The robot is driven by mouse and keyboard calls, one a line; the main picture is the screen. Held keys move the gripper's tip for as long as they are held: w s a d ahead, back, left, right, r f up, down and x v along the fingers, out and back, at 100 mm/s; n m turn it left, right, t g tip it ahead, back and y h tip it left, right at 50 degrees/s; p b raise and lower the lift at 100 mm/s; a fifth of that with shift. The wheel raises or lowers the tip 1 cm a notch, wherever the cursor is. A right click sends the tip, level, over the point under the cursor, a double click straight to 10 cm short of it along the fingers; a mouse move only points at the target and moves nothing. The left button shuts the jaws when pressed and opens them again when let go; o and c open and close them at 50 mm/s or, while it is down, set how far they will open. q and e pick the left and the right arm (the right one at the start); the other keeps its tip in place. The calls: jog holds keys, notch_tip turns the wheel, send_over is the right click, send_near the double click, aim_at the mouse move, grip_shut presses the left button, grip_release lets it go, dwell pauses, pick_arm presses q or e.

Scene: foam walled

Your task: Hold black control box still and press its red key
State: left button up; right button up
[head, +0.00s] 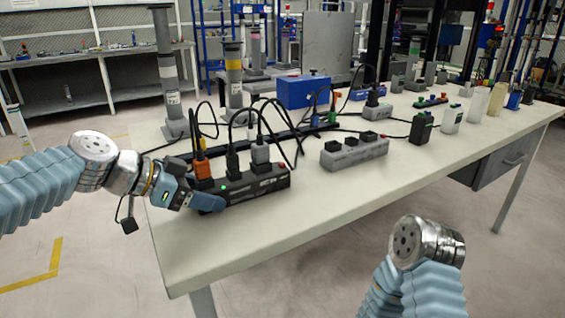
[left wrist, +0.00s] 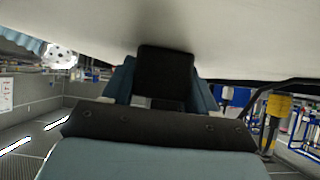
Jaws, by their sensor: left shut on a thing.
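The black control box (head: 262,188) is a long strip lying near the left end of the table, with orange, black and grey plugs standing in its top. Its small red key (head: 282,165) is at the right end, uncovered. My left gripper (head: 208,203) is at the box's left end, shut on it. In the left wrist view, a black end piece (left wrist: 165,75) sits between the two blue fingers. My right arm shows at the lower right of the head view, off the table; its gripper is out of the picture.
The table (head: 330,205) is clear in front of the box. Black cables loop above and behind the box. A grey strip (head: 355,153) lies to its right, a blue box (head: 303,91) behind. Grey posts (head: 168,85) stand at the back left.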

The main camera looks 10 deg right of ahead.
grip_shut()
dwell(0.5)
dwell(1.3)
